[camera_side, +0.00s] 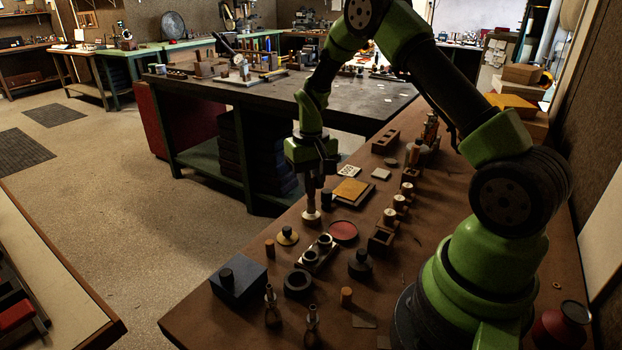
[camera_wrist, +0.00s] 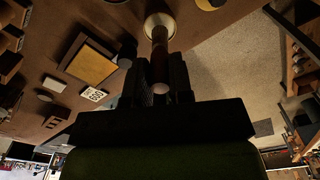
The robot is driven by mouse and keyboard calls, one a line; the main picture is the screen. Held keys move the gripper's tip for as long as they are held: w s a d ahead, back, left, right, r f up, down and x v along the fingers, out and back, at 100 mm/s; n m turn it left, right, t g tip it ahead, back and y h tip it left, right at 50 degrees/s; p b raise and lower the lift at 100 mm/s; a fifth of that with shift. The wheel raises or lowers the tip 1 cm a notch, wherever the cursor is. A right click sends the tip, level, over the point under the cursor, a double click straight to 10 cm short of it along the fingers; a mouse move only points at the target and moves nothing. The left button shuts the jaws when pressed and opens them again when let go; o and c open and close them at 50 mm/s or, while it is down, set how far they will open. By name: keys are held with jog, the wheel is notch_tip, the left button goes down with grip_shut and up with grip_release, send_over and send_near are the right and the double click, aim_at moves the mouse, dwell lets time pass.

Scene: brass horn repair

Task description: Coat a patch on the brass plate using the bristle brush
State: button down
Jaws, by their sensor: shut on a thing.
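My gripper (camera_side: 313,178) points straight down and is shut on the brown handle of the bristle brush (camera_side: 311,198). In the wrist view the handle (camera_wrist: 159,52) stands between the two dark fingers (camera_wrist: 160,78). The brush's lower end meets a pale round piece (camera_side: 311,217), also seen in the wrist view (camera_wrist: 160,22). I cannot tell whether this is a dish or the bristle head; bristles are not clear. The brass plate (camera_side: 350,189) is a yellow square on a dark base, right of and behind the brush. It also shows in the wrist view (camera_wrist: 92,64).
A dark upright cylinder (camera_side: 326,199) stands between the brush and the plate. A red dish (camera_side: 343,231) and a block with round holes (camera_side: 316,252) are in front. Pale-topped posts (camera_side: 399,203) line the right side.

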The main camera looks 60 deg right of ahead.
jog(key=shift+f, duration=0.5)
dwell(1.0)
jog(key=shift+r, duration=3.6)
